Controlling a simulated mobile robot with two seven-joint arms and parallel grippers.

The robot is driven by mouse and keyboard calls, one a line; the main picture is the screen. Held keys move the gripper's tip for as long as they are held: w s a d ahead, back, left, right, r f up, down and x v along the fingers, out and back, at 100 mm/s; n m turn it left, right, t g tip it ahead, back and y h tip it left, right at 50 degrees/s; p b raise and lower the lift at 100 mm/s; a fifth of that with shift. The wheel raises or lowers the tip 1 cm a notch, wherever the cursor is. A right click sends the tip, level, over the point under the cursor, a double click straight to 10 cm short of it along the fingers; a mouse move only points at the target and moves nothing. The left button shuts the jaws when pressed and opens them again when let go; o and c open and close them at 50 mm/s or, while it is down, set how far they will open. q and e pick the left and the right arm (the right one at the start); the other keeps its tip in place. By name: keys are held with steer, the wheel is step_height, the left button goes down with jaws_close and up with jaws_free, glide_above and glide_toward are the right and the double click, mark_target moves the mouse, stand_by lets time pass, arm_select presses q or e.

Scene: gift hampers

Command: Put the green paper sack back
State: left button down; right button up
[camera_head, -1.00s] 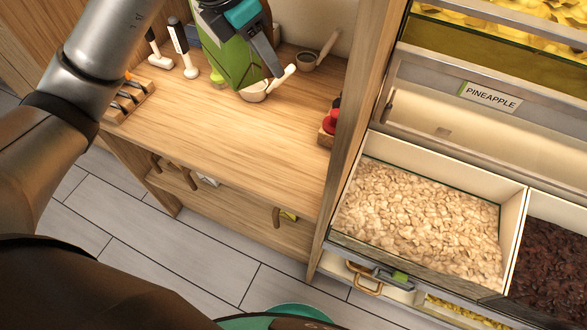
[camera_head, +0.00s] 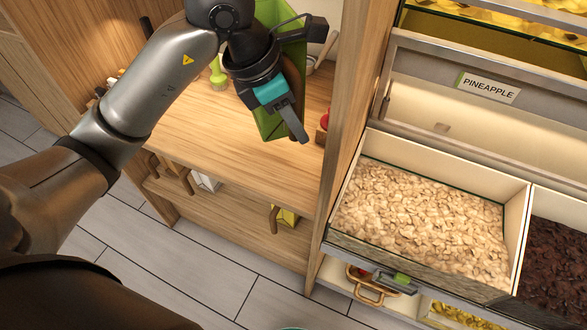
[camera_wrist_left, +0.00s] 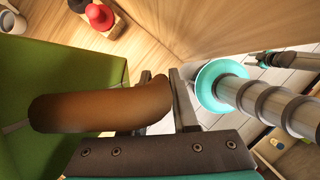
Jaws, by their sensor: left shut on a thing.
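The green paper sack (camera_head: 268,122) hangs at my left gripper (camera_head: 296,122), which covers much of it in the head view. My left gripper is shut on the sack, over the right part of the wooden counter (camera_head: 205,130). In the left wrist view, the sack (camera_wrist_left: 45,75) fills the left side. A thick brown handle-like part (camera_wrist_left: 95,107) crosses in front of it towards the fingers (camera_wrist_left: 166,95). I cannot tell whether the sack's base touches the counter.
A red item (camera_head: 324,121) stands at the counter's right end, beside the upright panel (camera_head: 350,130). An open bin of pale flakes (camera_head: 420,225) and a dark-filled bin (camera_head: 555,265) lie to the right. A bowl with a pestle (camera_head: 318,63) is behind. The counter's front left is clear.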

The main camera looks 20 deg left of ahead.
arm_select(q)
step_height(320, 180, down, 12)
steer(key=b, duration=0.2)
steer(key=shift+b, duration=0.3)
arm_select(e)
steer(key=shift+t, duration=0.3)
steer(key=w+d+f, duration=0.1)
steer(key=w+f, duration=0.1)
steer(key=shift+w+d+f, duration=0.35)
steer(key=shift+w+f, duration=0.05)
arm_select(q)
steer(key=shift+f, duration=0.1)
arm_select(e)
steer(key=shift+f, duration=0.1)
arm_select(q)
steer(key=c, duration=1)
jaws_free()
steer(key=o, duration=0.3)
arm_select(e)
steer(key=shift+s, duration=0.2)
